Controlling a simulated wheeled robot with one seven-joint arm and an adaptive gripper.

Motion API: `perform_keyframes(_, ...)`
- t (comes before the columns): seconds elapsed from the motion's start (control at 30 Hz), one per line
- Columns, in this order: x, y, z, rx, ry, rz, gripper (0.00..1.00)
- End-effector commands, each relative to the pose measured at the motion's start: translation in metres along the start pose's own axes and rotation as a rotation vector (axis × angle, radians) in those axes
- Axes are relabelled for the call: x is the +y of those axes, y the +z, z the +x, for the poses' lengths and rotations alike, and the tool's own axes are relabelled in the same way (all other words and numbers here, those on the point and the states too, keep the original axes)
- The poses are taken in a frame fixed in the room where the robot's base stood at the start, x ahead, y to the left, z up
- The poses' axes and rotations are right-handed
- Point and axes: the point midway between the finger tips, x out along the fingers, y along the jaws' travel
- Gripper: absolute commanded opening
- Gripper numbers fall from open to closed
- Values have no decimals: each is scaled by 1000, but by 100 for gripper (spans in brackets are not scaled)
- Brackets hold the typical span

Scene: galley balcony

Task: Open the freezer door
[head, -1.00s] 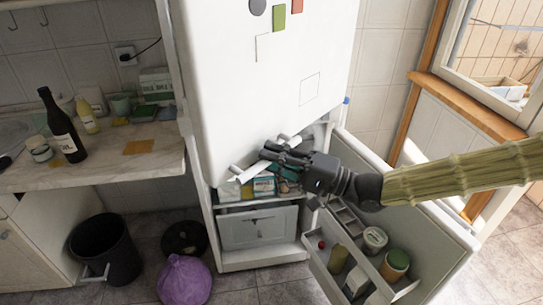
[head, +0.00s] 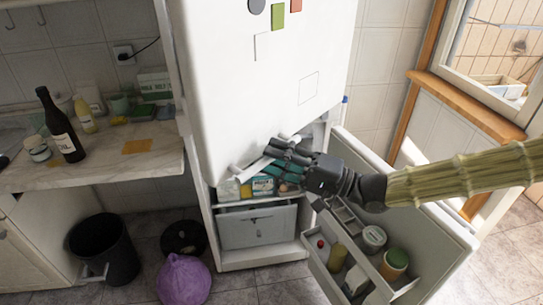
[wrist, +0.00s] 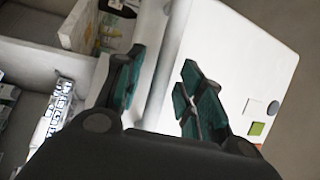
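The white fridge-freezer has a shut-looking upper door (head: 270,85) with magnets on its front. A white bar-like handle (head: 250,165) shows at that door's lower edge, partly hidden by my fingers. My gripper (head: 272,154) is at this lower edge, fingers pointing left. In the wrist view my gripper (wrist: 160,62) has its two teal-padded fingers apart, with the white door's edge (wrist: 165,65) showing between them. Whether a finger touches the handle is unclear. The lower door (head: 438,235) stands open to the right, with jars in its shelf.
The open lower compartment holds packets and a drawer (head: 258,228). A counter (head: 100,170) with a dark bottle (head: 62,128) stands on the left. A black bin (head: 105,248) and a purple bag (head: 183,280) are on the floor. A window ledge (head: 465,105) is at right.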

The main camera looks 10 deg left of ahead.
Motion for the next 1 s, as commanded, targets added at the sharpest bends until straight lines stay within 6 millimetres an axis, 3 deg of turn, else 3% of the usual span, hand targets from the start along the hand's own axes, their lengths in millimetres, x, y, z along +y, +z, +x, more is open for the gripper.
perform_keyframes(0.5, -1, 0, -88, 1, -1, -2, 38)
perform_keyframes(0.7, 0, 0, -105, 0, -1, -1, 38)
perform_keyframes(1.0, 0, 0, -109, 0, -1, 0, 38)
